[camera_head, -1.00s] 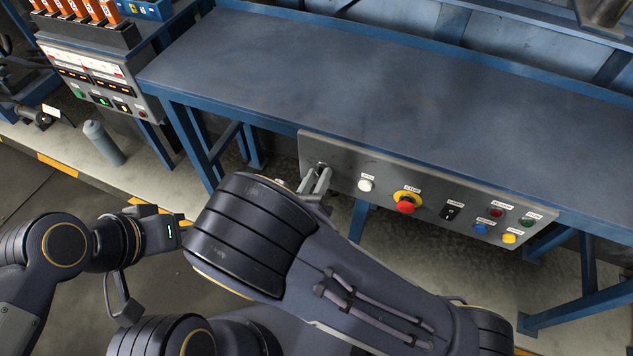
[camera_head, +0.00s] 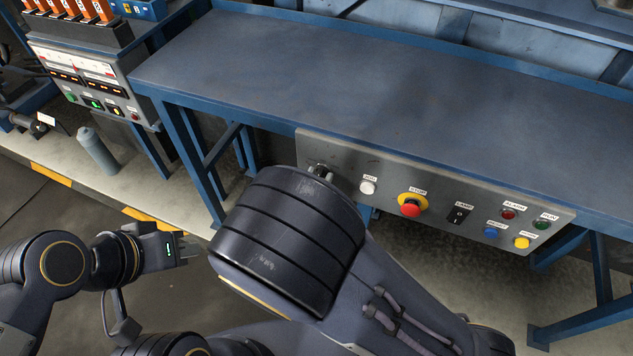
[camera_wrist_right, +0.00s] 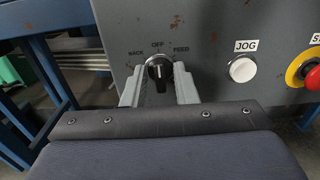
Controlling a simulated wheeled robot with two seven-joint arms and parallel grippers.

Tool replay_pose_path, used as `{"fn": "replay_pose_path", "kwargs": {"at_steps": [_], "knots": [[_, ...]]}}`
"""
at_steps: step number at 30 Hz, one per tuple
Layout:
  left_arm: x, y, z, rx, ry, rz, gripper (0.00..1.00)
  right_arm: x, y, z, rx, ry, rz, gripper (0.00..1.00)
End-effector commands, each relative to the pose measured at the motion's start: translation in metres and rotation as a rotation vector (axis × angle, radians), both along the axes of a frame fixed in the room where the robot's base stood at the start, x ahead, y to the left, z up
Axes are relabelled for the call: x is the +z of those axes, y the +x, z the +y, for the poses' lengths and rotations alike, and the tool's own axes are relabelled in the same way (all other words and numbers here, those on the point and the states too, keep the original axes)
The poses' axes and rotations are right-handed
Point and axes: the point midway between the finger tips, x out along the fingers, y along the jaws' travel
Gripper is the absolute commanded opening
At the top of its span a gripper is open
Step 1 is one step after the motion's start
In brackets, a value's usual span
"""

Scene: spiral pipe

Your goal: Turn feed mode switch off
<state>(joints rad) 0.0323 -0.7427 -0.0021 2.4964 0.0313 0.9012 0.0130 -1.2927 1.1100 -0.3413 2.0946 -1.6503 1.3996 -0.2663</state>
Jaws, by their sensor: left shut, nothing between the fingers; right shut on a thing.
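The feed mode switch (camera_wrist_right: 158,70) is a black knob on the grey control panel (camera_wrist_right: 205,45), under the labels BACK, OFF and FEED. Its handle looks upright, toward OFF. In the right wrist view my right gripper (camera_wrist_right: 158,84) has one finger on each side of the knob and is shut on it. In the head view my right arm hides most of the knob, and only the tips of the right gripper (camera_head: 320,172) show at the panel's left end. My left gripper (camera_head: 188,248) is shut and empty, low at the left, away from the panel.
Right of the switch are a white JOG button (camera_head: 367,188), a red STOP button on yellow (camera_head: 411,208), a black LAMP rocker (camera_head: 459,215) and several coloured buttons. The blue bench top (camera_head: 330,80) above is clear. A grey cylinder (camera_head: 98,150) stands at left.

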Motion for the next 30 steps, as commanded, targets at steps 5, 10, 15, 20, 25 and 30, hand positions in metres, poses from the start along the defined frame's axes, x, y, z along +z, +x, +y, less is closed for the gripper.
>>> {"fn": "replay_pose_path", "kwargs": {"at_steps": [5,10,15,20,25,30], "knots": [[0.000,0.000,0.000,0.000,0.000,0.000,0.00,-0.001,0.000,-0.001,-0.001,0.002,0.003,0.03],[0.000,0.000,0.000,0.000,0.000,0.000,0.00,-0.001,0.000,-0.001,-0.001,0.002,0.003,0.03],[0.000,0.000,0.000,0.000,0.000,0.000,0.00,-0.001,0.000,-0.001,-0.001,0.002,0.002,0.32],[0.000,0.000,0.000,0.000,0.000,0.000,0.00,-0.001,-0.001,0.000,0.000,0.002,0.001,0.32],[-0.001,0.000,0.000,0.000,0.000,0.000,0.00,-0.001,-0.015,0.007,0.003,0.003,0.001,0.32],[-0.003,0.000,0.000,0.000,0.000,0.000,0.00,-0.001,-0.043,0.019,0.004,0.003,0.001,0.32]]}}
